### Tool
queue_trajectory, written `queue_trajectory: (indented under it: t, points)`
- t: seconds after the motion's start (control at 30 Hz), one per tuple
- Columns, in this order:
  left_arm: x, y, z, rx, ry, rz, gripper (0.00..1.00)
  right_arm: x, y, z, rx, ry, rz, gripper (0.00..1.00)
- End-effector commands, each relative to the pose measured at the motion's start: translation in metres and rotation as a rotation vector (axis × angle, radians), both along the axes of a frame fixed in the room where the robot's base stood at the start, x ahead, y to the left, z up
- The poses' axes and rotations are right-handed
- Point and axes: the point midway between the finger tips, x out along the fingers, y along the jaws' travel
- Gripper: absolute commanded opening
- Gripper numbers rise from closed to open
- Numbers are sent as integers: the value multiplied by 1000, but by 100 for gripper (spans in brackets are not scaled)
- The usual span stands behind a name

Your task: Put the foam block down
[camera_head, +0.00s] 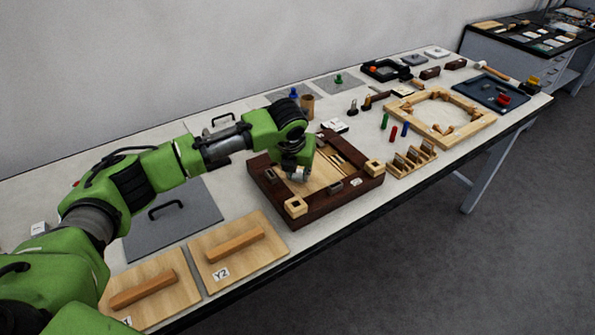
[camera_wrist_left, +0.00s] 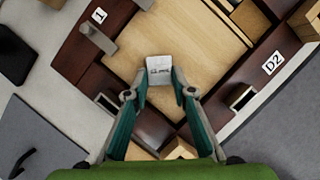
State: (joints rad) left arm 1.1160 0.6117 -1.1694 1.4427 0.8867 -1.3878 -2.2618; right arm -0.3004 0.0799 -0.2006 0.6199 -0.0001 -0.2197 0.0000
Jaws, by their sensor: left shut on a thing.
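In the head view my left gripper (camera_head: 298,174) points down over the light wooden floor of a dark brown framed tray (camera_head: 352,198). The block is largely hidden there by the gripper. I cannot tell whether it touches the tray floor. My right gripper is not in view.
Two light wooden boards with bar handles, one marked Y2 (camera_head: 222,273), lie at the near left. A grey lidded panel (camera_head: 190,224) lies behind them. A light octagonal frame (camera_head: 462,133), slotted rack (camera_head: 413,162) and small coloured pegs stand right of the tray.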

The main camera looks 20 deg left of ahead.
Motion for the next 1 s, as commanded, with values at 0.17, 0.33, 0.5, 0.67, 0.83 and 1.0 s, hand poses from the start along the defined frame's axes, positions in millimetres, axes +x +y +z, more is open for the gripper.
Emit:
queue_trajectory:
  t: [0.17, 0.33, 0.5, 0.67, 0.83, 1.0]
  points:
    - [0, 0, -2, 0, 0, 0, 31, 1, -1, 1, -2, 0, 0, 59]
    - [0, 0, -2, 0, 0, 0, 40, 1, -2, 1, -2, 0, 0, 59]
    - [0, 0, -1, 0, 0, 0, 40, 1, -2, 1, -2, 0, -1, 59]
    - [-2, -1, 7, -2, -2, 0, 40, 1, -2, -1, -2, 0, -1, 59]
    - [-13, -2, 36, -1, -5, -2, 40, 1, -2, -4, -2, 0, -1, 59]
    - [-27, -4, 70, -1, -4, -1, 40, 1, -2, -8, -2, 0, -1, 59]
